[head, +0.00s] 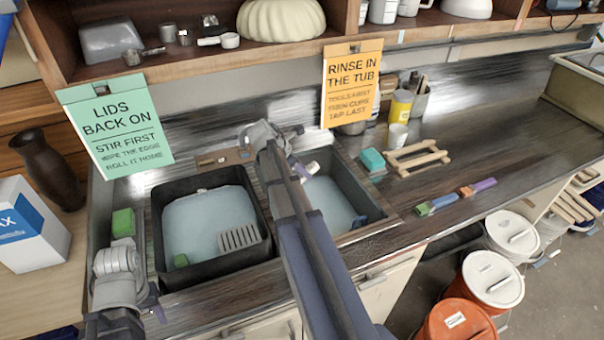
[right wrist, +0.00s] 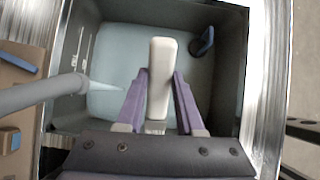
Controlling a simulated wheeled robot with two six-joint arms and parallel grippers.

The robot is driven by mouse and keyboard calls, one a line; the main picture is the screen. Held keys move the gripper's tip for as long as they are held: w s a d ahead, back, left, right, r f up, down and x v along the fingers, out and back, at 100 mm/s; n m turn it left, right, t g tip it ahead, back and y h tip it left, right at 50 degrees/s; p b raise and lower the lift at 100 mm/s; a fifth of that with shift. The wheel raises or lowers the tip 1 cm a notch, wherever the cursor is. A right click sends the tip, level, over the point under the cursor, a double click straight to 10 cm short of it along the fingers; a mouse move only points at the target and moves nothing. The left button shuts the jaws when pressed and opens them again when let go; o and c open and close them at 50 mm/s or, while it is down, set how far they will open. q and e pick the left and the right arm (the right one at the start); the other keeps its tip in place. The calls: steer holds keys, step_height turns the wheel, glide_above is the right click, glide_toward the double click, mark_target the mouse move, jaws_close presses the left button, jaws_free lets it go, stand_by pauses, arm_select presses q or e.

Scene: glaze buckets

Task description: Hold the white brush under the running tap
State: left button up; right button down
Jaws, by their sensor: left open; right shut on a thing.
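The white brush (right wrist: 160,75) is between the purple fingers of my right gripper (right wrist: 160,95), which is shut on it, above the right-hand sink basin. In the head view a small white part of the brush (head: 313,167) shows beside my right gripper (head: 302,172); my arm hides much of the area. The grey tap (right wrist: 45,95) comes in from the left in the right wrist view. A thin pale stream (right wrist: 105,86) leaves its spout left of the brush; I cannot tell whether it touches the brush. My left gripper (head: 151,302) is open at the lower left.
A black tub (head: 160,225) with pale water, a grey grate (head: 240,238) and a green block stands in the left basin. A blue item (head: 360,222) sits at the right basin's edge. A wooden rack (head: 418,158) and brushes (head: 455,197) lie on the counter to the right.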

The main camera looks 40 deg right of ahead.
arm_select(q)
steer(key=shift+f+b, duration=1.15)
steer(key=shift+f, duration=0.05)
arm_select(e)
steer(key=w+d+f, duration=0.2)
steer(key=w+d, duration=0.5)
steer(key=d, duration=0.2)
steer(key=shift+w+d+f, duration=0.2)
steer(key=shift+s, duration=0.1)
steer(key=shift+s+d, duration=0.35)
steer(key=shift+d, duration=0.05)
steer(key=shift+s+a, duration=0.85)
steer(key=shift+a, duration=0.2)
steer(key=shift+s+a, duration=0.85)
steer(key=shift+a, duration=0.25)
steer(key=shift+s+a, duration=0.85)
steer(key=shift+a, duration=0.2)
arm_select(q)
steer(key=shift+r, duration=0.1)
arm_select(e)
steer(key=shift+r, duration=0.1)
